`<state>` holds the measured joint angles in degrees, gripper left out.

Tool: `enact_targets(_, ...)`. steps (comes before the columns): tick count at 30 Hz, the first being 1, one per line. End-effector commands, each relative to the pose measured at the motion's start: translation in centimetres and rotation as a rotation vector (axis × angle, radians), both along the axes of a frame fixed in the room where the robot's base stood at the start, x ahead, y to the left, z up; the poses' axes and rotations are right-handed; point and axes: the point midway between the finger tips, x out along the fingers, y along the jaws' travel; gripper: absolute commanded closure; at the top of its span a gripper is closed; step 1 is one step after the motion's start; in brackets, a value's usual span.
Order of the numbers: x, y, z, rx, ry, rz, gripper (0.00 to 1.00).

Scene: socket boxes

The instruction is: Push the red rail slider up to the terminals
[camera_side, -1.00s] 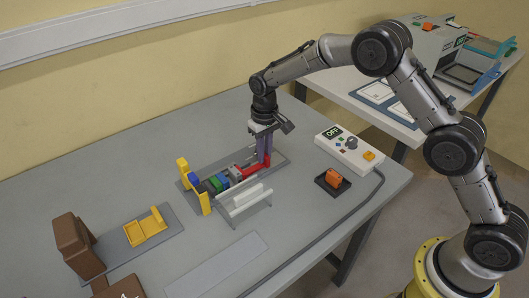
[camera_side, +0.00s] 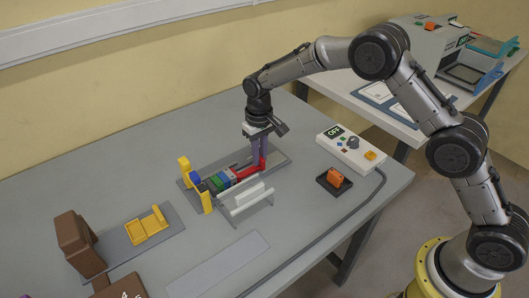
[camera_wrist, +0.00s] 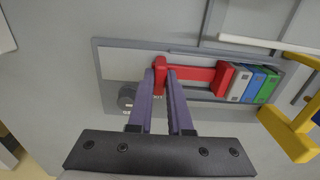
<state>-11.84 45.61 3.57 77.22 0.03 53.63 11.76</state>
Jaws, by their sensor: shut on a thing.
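The red rail slider (camera_wrist: 197,75) lies along the grey rail base (camera_wrist: 115,62) in the wrist view. Its wide end meets a row of terminals, a grey one (camera_wrist: 239,84), a blue one (camera_wrist: 254,86) and a green one (camera_wrist: 268,88); I see no clear gap there. In the side view the slider (camera_side: 250,170) is partly hidden behind my gripper. My gripper (camera_wrist: 162,72) is shut on the slider's upright handle at the end away from the terminals, its two purple fingers pointing down.
Yellow end brackets (camera_side: 204,199) stand past the terminals. A clear-and-white rack (camera_side: 246,200) stands in front of the rail. A control box reading OFF (camera_side: 350,145) and an orange part in a black tray (camera_side: 334,179) are to the right. A yellow fixture (camera_side: 147,226) is at the left.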

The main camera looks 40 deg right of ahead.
Motion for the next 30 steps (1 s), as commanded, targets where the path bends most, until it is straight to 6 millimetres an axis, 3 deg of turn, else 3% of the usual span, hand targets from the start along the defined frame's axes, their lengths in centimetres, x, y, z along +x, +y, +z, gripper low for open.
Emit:
enact_targets(4,0.1,0.0,0.2,0.001,-0.004,-0.001,1.0)
enact_targets(5,0.1,0.0,0.2,0.001,-0.004,-0.001,0.81)
enact_targets(10,0.1,-0.1,0.1,0.0,-0.003,-0.001,0.53)
enact_targets(22,0.1,-0.1,0.8,0.0,-0.002,-0.001,0.53)
enact_targets(30,0.1,-0.1,5.9,0.001,-0.008,-0.001,0.53)
